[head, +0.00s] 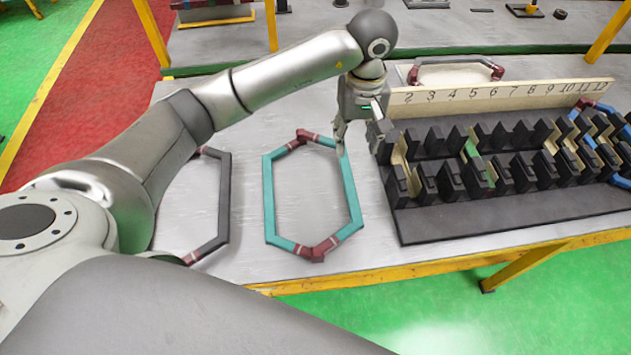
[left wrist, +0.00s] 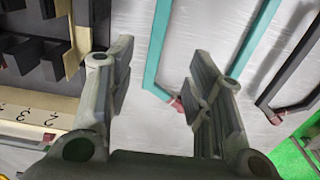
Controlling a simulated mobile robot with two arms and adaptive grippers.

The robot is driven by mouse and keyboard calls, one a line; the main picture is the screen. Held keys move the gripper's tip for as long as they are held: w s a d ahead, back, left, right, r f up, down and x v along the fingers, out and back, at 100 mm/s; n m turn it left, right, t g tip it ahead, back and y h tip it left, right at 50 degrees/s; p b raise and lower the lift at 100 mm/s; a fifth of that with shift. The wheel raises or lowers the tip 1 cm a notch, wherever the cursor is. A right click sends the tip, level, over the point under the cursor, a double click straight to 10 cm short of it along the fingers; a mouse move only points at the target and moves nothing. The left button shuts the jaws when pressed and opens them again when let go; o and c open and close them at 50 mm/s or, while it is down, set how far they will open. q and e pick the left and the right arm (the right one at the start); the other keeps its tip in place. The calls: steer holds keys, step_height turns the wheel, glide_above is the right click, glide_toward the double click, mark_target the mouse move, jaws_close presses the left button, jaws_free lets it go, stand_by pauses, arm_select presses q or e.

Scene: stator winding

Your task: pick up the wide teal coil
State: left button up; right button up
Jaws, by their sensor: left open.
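The wide teal coil (head: 269,200), a long six-sided loop with dark red wrapped ends, lies flat on the grey table in the head view. My left gripper (head: 359,146) is open and empty, pointing down over the table by the coil's far right corner. In the left wrist view the teal coil (left wrist: 157,40) has one long bar showing in the gap between the open fingers of the left gripper (left wrist: 160,62). The fingers appear apart from the bar; their height above it is hard to tell. My right gripper is not in view.
A dark grey coil (head: 224,200) lies to the left, partly behind my arm. A black slotted stator block (head: 480,215) with a numbered board (head: 430,97) stands to the right. Bare table surrounds the teal coil.

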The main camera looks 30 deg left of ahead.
arm_select(q)
steer(key=b, duration=0.4)
glide_above(349, 181)
step_height(349, 181, down, 5)
steer(key=shift+d+f+b, duration=0.15)
steer(key=shift+f+b, duration=0.45)
steer(key=shift+b, duration=0.2)
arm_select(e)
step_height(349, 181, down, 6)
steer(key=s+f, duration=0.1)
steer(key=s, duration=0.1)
arm_select(q)
steer(key=shift+f, duration=0.15)
step_height(349, 181, down, 4)
steer(key=shift+s+f+p, duration=0.1)
steer(key=shift+f+p, duration=0.1)
steer(key=shift+p, duration=0.55)
steer(key=shift+f, duration=0.3)
steer(key=shift+f+p, duration=0.55)
steer(key=shift+f, duration=0.05)
step_height(349, 181, down, 3)
steer(key=shift+f+p, duration=0.2)
steer(key=shift+p, duration=0.5)
steer(key=shift+f, duration=0.4)
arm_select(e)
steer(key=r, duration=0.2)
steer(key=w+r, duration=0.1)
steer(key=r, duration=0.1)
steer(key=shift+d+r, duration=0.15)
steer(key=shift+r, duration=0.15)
